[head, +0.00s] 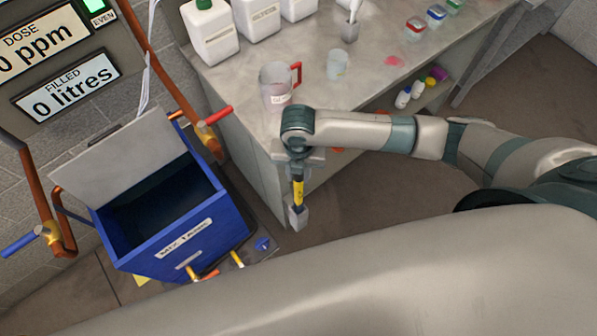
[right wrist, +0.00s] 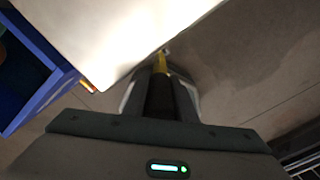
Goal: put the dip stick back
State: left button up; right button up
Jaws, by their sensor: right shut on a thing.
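The dip stick (head: 298,193) is a short yellow and black stick, hanging roughly upright beside the front corner of the grey bench. My right gripper (head: 298,160) is shut on its upper part. In the right wrist view the dark and yellow stick (right wrist: 160,66) runs out between the fingers of my right gripper (right wrist: 160,88). A small pale grey block (head: 298,218) shows at the lower end of the stick. I cannot tell whether the block is a holder or part of the stick. My left gripper is not in view.
A blue tank (head: 185,250) with its grey lid (head: 120,160) raised stands left of the bench. The bench top (head: 235,85) carries a jug (head: 275,88), a beaker (head: 338,65) and white canisters (head: 210,35). Small bottles stand on a lower shelf. Pipes with valves flank the tank.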

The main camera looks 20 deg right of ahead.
jog(key=shift+f, duration=0.1)
jog(key=o, duration=1)
jog(key=shift+o, duration=0.2)
notch_tip(320, 180, up, 12)
jog(key=b, duration=0.2)
jog(key=shift+b, duration=0.35)
